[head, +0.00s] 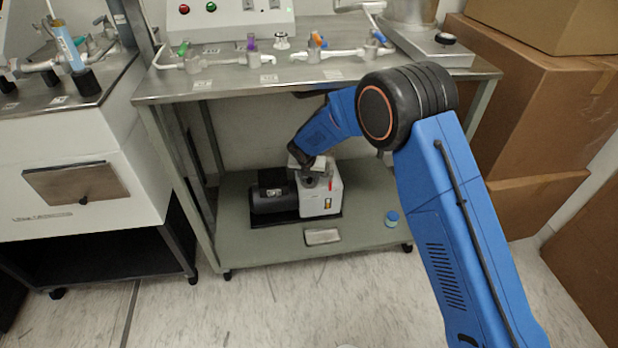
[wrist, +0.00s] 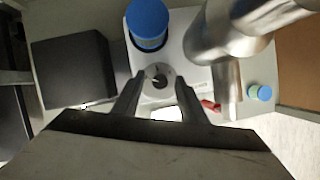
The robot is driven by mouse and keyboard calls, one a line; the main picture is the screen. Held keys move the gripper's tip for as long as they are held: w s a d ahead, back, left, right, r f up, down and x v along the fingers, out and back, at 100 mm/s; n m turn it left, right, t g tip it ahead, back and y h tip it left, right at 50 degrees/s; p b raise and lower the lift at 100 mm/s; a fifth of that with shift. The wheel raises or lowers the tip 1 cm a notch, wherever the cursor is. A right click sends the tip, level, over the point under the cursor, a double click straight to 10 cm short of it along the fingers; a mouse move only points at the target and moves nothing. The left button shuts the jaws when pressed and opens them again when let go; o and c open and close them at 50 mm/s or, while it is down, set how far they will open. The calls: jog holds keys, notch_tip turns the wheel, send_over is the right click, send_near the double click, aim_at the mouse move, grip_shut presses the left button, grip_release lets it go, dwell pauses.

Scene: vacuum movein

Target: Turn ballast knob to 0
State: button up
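The vacuum pump (head: 322,197) stands on the lower shelf of the cart, with a dark motor on its left. In the wrist view a small round grey knob (wrist: 157,74) with a dark mark sits on top of the pump's light housing; I take it for the ballast knob. My gripper (wrist: 158,84) is just over it, with one finger on each side and a narrow gap showing, so it looks open. Contact cannot be told. In the head view my gripper (head: 308,170) is above the pump and mostly hides the knob. Any scale marks are too small to read.
A blue cap (wrist: 147,22) and a metal pipe (wrist: 225,35) rise close to the knob. A red lever (wrist: 210,105) is to the right. The steel tabletop (head: 240,82) overhangs the pump.

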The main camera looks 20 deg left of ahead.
jog(key=shift+r, duration=0.15)
jog(key=v, duration=1.1)
jog(key=shift+r, duration=0.35)
jog(key=shift+s, duration=0.15)
jog(key=shift+s, duration=0.15)
